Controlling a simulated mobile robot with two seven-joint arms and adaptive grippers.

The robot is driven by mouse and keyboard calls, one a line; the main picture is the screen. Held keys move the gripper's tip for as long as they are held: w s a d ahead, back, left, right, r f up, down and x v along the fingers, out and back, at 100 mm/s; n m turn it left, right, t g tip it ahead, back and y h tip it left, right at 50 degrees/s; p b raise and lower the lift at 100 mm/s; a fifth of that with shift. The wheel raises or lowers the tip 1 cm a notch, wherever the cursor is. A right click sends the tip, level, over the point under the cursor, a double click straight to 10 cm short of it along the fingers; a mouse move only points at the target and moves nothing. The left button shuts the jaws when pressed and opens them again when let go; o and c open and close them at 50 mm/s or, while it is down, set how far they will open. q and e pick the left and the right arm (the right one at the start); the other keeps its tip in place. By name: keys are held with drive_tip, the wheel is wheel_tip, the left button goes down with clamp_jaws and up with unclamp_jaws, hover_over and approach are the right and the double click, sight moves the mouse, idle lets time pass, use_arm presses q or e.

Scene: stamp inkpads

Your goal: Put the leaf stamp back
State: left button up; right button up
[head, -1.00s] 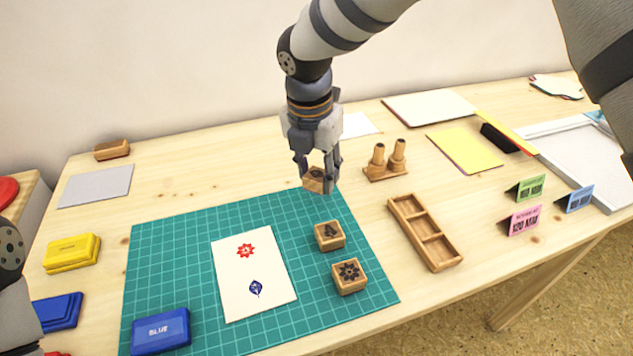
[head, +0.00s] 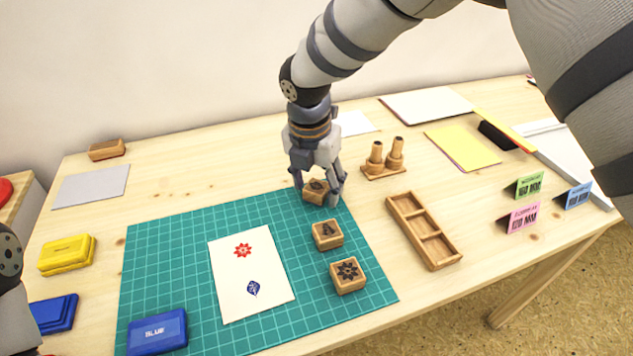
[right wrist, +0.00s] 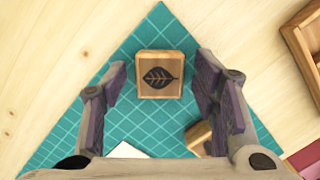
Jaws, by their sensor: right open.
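The leaf stamp (head: 314,194) is a small wooden block with a dark leaf on its top. It sits at the mat's far right corner. In the right wrist view the leaf stamp (right wrist: 160,76) lies flat on the green mat, leaf face up. My right gripper (head: 318,187) is open above it, and its fingers partly hide it in the head view. In the right wrist view the fingers (right wrist: 161,80) stand apart on either side of the block, with a gap at the left. A wooden tray (head: 439,267) with three empty compartments stands right of the mat. My left gripper is out of frame.
Two other wooden stamps, a tree one (head: 327,235) and a flower one (head: 348,276), sit on the green mat (head: 170,260). A printed card (head: 265,293) lies left of them. A holder with two pegs (head: 384,172) stands behind the tray. Bare table separates mat and tray.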

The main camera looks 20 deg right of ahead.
sight(312, 193)
wheel_tip(312, 193, up, 12)
drive_tip(key=s+a, duration=0.1)
drive_tip(key=shift+s+r+p, duration=0.15)
drive_tip(key=shift+p, duration=0.3)
